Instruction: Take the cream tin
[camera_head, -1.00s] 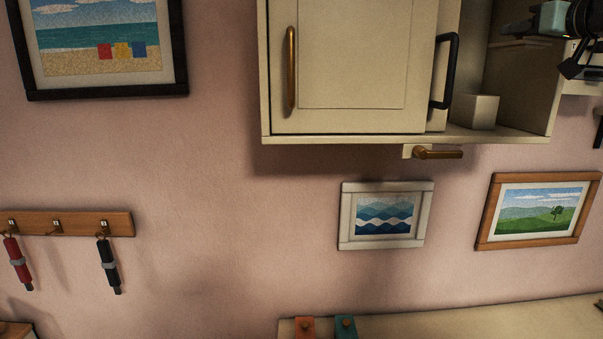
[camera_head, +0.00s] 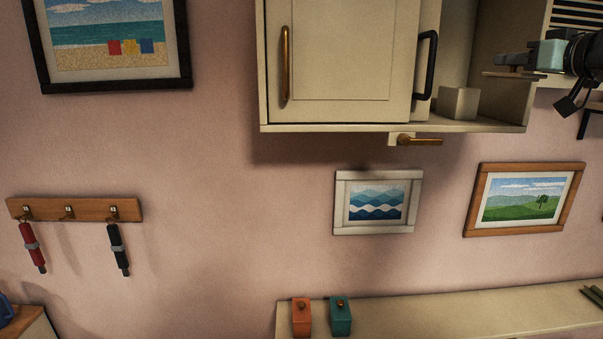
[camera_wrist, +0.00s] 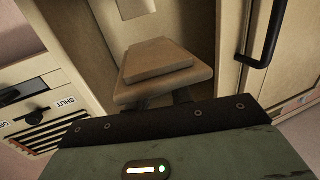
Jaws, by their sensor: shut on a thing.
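A cream block (camera_head: 458,103), which may be the cream tin, stands on the floor of the open right compartment of the wall cabinet; no knob shows on it. A pale block (camera_wrist: 118,9), probably the same one, shows at the top of the wrist view. What this block is I cannot tell. My fingers are mostly hidden behind it.
The cabinet (camera_head: 350,60) has a sliding door with a black handle (camera_head: 426,65) left of the opening. A brass lever (camera_head: 418,140) sits beneath it. An orange tin (camera_head: 302,317) and a teal tin (camera_head: 341,316) stand on the lower ledge (camera_head: 450,314), mostly clear otherwise.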

